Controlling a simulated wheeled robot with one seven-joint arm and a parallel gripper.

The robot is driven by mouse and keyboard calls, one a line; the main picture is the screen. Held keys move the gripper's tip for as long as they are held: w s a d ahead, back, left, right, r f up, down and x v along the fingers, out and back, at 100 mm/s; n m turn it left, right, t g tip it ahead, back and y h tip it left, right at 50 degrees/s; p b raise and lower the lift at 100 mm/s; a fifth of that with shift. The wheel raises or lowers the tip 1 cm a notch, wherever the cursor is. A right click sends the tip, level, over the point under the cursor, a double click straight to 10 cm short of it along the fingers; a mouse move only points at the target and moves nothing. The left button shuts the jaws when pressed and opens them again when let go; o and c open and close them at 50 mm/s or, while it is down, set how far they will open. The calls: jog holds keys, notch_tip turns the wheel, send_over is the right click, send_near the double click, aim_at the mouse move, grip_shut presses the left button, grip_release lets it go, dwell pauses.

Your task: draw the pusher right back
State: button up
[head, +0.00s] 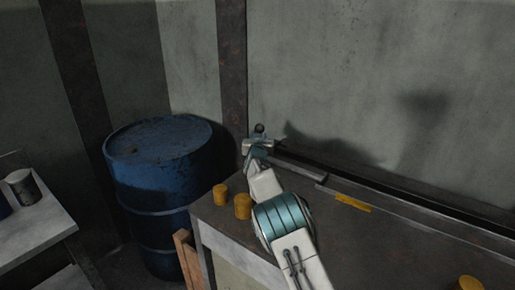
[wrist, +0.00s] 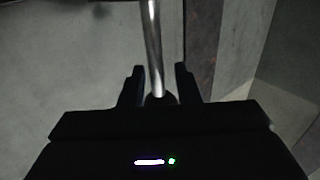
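My gripper (head: 259,136) is at the far left end of a long dark rail (head: 400,197) along the wall. A small dark round knob (head: 259,128) shows at its fingers. In the wrist view the pusher's bright metal rod (wrist: 153,45) runs down from the top edge to a dark knob (wrist: 159,98). The knob sits between my two fingers (wrist: 160,78) and fills the gap, so they look shut on it. The thin rod stands clear of the fingertips. The rod's far end is outside the wrist view, and my arm covers part of the bench.
Two yellow-orange cylinders (head: 243,206) (head: 220,194) stand on the bench (head: 213,217) left of my arm. A blue drum (head: 160,175) stands left of the bench. The wall (head: 370,70) is close behind the rail.

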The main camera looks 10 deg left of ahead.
jog(key=s+d+b, duration=0.2)
jog(key=s, duration=0.9)
dwell(0.3)
jog(key=s+d+r+m+g+p, duration=0.1)
jog(key=s+d+r+g, duration=0.2)
jog(key=s+d, duration=0.5)
jog(key=s+d+r+g+p, duration=0.1)
jog(key=s+d+r+g, duration=0.2)
jog(key=d, duration=0.9)
jog(key=s+d+f+g+h+p, duration=0.1)
jog(key=s+d+g, duration=0.2)
jog(key=s, duration=0.8)
jog(key=s+d+f+m+g+h, duration=0.1)
jog(key=s+d+g, duration=0.2)
jog(key=s+d, duration=0.4)
jog(key=s+d+f+g+h+p, duration=0.1)
jog(key=s+d, duration=0.4)
jog(key=s, duration=1.2)
jog(key=shift+d+f+g+p, duration=0.2)
jog(key=shift+f+g+p, duration=0.1)
jog(key=shift+g, duration=0.6)
jog(key=shift+d, duration=0.1)
